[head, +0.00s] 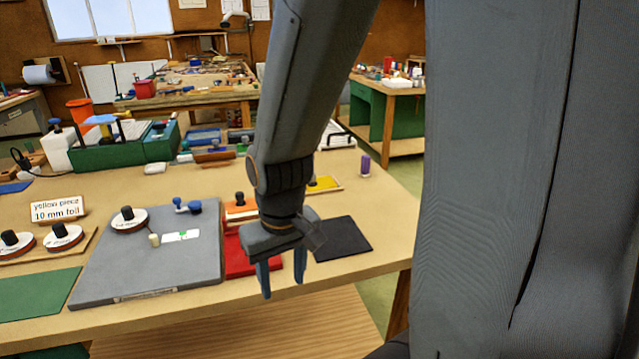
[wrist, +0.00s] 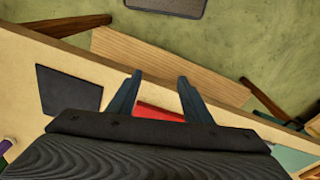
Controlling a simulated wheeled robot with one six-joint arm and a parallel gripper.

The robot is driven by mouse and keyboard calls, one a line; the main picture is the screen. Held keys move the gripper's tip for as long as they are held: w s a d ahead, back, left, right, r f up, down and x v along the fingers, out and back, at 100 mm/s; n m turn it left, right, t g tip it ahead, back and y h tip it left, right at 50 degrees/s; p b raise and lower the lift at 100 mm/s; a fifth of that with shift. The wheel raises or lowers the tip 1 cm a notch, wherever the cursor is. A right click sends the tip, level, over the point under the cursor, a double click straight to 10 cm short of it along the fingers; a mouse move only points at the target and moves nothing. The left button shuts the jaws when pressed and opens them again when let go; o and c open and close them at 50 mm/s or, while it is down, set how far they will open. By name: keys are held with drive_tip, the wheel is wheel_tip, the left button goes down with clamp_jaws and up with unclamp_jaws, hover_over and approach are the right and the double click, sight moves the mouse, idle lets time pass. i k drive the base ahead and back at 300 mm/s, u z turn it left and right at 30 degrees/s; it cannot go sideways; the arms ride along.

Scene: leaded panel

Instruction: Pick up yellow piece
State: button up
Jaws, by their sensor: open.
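A yellow piece (head: 326,184) lies toward the back of the bench, just right of my arm in the head view. My forearm hides part of it, and it does not show in the wrist view. A small sign (head: 57,209) at the left reads "yellow piece 10 mm foil". My gripper (head: 283,284) is open and empty, pointing down near the bench's front edge, nearer the camera than the yellow piece. In the wrist view its two fingers (wrist: 160,76) stand apart, with a red piece (wrist: 158,112) beyond and between them.
The red piece also shows in the head view (head: 240,267), beside a grey board (head: 150,262) holding a foil roll (head: 129,222). An orange block (head: 240,211) with a black knob stands behind it. A dark mat (head: 342,239) lies right of my gripper. A purple cylinder (head: 365,166) stands near the yellow piece.

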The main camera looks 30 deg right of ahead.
sight(329, 182)
drive_tip(key=z, duration=0.05)
drive_tip(key=k, duration=0.4)
drive_tip(key=z, duration=0.9)
drive_tip(key=i, duration=0.9)
drive_tip(key=u, duration=0.1)
